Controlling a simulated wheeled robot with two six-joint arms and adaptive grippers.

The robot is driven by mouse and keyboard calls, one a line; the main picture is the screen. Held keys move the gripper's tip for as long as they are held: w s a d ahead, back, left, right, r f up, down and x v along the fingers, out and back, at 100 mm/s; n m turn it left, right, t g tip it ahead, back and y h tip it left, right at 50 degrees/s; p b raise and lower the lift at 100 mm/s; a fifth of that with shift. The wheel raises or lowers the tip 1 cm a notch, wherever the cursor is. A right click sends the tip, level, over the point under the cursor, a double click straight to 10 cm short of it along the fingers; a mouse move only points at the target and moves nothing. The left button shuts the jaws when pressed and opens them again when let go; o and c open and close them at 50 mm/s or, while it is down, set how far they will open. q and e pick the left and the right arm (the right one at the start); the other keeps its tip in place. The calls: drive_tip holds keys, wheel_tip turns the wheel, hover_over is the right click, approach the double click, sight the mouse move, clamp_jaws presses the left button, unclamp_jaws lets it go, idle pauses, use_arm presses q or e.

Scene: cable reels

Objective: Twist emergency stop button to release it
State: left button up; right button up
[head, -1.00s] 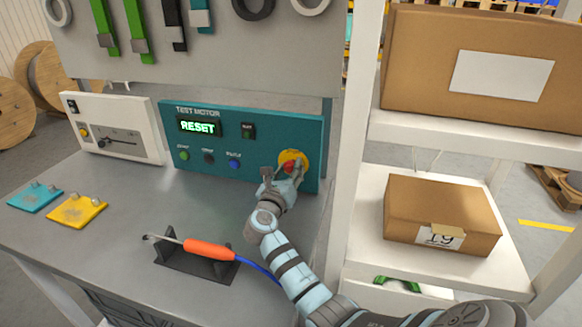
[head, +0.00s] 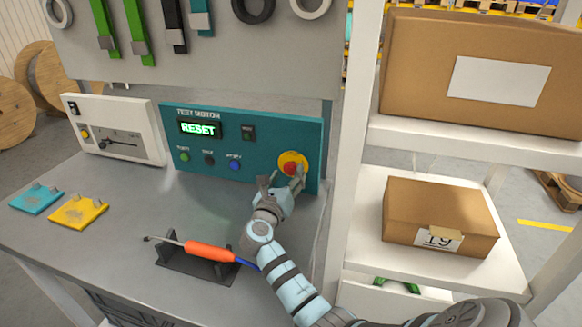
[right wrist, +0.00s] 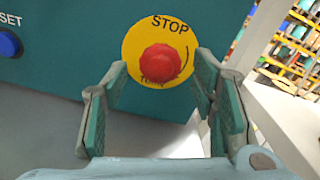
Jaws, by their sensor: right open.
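The red emergency stop button (head: 291,168) sits on a round yellow plate (head: 303,158) at the right end of the teal test motor panel (head: 270,125). The panel's display (head: 199,129) reads RESET. In the right wrist view the red button (right wrist: 160,66) is fully visible on its yellow plate (right wrist: 133,45), which is marked STOP. My right gripper (head: 283,183) is open and empty, just in front of and slightly below the button. In the right wrist view its fingers (right wrist: 160,85) stand apart on either side, short of the button. My left gripper is not in view.
An orange-handled tool (head: 208,251) lies on a black holder on the grey bench, left of my right arm. A white device (head: 115,128) stands left of the panel. A white shelf post (head: 355,150) rises close on the right, with cardboard boxes (head: 440,217) beyond.

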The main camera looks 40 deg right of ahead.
drive_tip(key=p+v, duration=0.1)
drive_tip(key=v, duration=0.4)
drive_tip(key=shift+s+a, duration=0.2)
drive_tip(key=shift+a, duration=0.1)
